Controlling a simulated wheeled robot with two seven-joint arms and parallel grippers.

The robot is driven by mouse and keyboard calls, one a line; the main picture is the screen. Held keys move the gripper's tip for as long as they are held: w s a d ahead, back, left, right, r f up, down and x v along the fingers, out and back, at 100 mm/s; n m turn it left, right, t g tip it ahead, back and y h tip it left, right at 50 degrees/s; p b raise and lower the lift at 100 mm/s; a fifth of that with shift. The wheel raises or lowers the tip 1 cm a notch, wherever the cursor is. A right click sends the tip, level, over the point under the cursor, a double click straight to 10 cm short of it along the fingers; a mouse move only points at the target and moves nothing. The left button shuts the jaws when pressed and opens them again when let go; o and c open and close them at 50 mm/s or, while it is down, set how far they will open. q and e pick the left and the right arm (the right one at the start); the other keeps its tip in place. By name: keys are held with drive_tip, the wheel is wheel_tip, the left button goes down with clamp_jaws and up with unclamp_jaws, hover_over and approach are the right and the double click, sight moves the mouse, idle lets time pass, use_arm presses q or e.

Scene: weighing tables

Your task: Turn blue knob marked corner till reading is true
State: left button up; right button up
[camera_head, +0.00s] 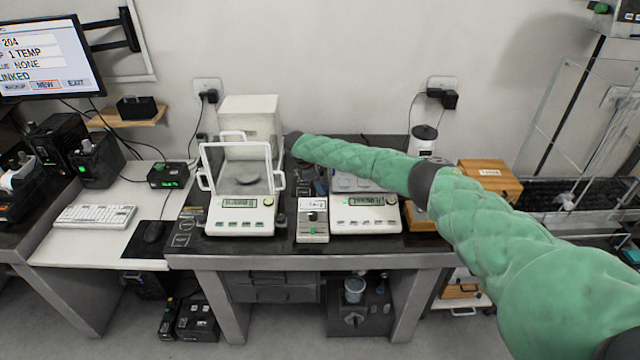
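My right arm comes in from the right in a green sleeve. Its dark end with the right gripper (292,141) is at the right of a white balance (240,222) with a glass draft shield; the fingers are too small and dark to read. This balance has a lit green display, with digits too small to read. A second white balance (366,226) with a green display stands to the right, partly hidden by my sleeve. I cannot make out a blue knob or a marked corner. My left gripper is not in view.
A small white device (312,226) with a dark knob stands between the balances on the dark tabletop (300,250). A white box (250,112) stands behind the left balance. A wooden box (490,178) sits right.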

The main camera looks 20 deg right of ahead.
drive_tip(key=shift+s+d+f, duration=0.25)
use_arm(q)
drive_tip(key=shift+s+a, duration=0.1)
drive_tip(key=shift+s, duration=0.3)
use_arm(e)
drive_tip(key=shift+w+f, duration=0.1)
drive_tip(key=c, duration=0.7)
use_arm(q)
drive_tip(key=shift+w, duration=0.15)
use_arm(e)
drive_tip(key=shift+n+t, duration=0.3)
drive_tip(key=shift+n, duration=0.5)
drive_tip(key=o, duration=0.7)
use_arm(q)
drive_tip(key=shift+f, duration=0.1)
